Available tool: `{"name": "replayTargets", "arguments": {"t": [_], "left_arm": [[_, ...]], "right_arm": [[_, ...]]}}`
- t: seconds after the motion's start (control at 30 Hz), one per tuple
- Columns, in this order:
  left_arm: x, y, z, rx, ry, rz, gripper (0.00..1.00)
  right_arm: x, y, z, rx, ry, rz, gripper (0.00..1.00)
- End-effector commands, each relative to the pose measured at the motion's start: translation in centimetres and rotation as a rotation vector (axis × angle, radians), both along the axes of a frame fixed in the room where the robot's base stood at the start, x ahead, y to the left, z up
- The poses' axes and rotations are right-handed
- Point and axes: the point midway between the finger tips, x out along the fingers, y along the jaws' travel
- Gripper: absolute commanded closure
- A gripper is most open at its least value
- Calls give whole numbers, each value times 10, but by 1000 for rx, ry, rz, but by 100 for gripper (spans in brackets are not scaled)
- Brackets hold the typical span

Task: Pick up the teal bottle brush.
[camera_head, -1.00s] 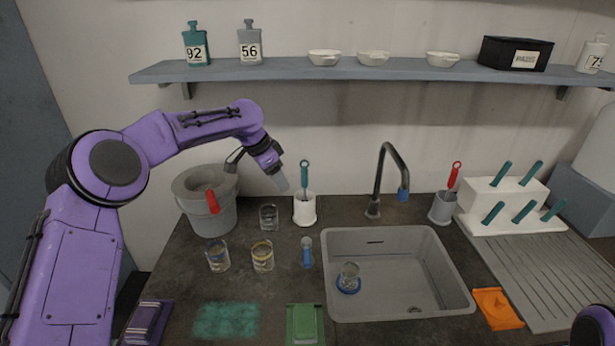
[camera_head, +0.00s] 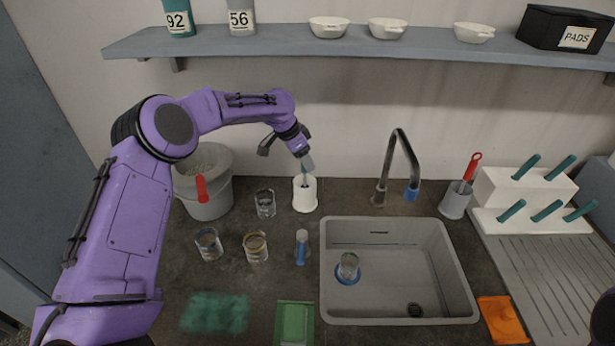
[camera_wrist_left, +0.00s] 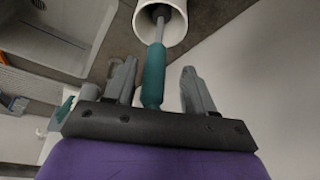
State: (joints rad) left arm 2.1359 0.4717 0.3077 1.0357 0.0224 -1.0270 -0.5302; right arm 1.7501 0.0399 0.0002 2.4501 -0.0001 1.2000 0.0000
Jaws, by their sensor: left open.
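The teal bottle brush (camera_wrist_left: 153,75) stands handle-up in a white cup (camera_head: 305,195) behind the sink's left end. In the head view my left gripper (camera_head: 307,163) is right over the cup and hides most of the teal handle; a bit of the grey stem shows below it. In the left wrist view my left gripper (camera_wrist_left: 160,85) is open, with the teal handle between its two grey fingers and a gap to the right finger. The handle lies closer to the left finger. The brush's lower end is hidden inside the cup. My right gripper is not in view.
A glass (camera_head: 265,203) stands left of the cup, and a grey bucket (camera_head: 205,196) with a red handle is further left. The sink (camera_head: 335,315) and faucet (camera_head: 399,160) are to the right. A shelf (camera_head: 260,44) runs above.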

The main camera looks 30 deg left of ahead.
Motion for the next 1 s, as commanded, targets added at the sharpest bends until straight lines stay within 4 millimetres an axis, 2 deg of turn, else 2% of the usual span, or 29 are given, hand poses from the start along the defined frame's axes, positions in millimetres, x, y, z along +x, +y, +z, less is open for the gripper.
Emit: {"name": "replayTargets", "arguments": {"t": [0.13,0.17,0.3,0.33,0.67,1.0], "left_arm": [[1,-2,0,0,-2,-3,46],[1,-2,0,0,0,-3,53],[1,-2,0,1,-1,-3,98],[1,-1,0,1,-1,-3,100],[1,-2,1,2,1,-4,100],[0,0,20,0,0,-1,100]], "right_arm": [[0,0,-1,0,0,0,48],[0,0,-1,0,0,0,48],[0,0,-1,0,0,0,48],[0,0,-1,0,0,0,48],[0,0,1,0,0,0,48],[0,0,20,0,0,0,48]]}}
